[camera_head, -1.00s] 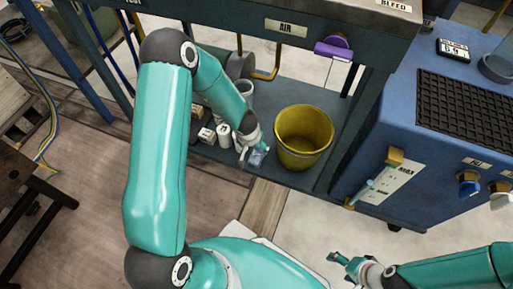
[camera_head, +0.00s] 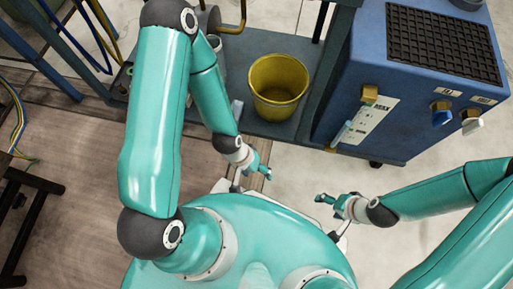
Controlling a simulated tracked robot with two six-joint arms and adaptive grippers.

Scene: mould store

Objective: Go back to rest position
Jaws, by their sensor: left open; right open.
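My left gripper (camera_head: 262,174) is open and empty, over the floor in front of the shelf, close to my body. My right gripper (camera_head: 326,200) is open and empty to the right of it, also near my body. Both point roughly inward, with a gap between them. Neither touches anything that I can see. My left arm hides part of the shelf and the things on it.
A yellow bucket (camera_head: 279,86) stands on the low blue-grey shelf (camera_head: 236,62) ahead. A blue machine (camera_head: 400,105) with a black grille top stands to the right. A dark stand (camera_head: 30,205) is at the left edge. Pale floor (camera_head: 330,172) is free between.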

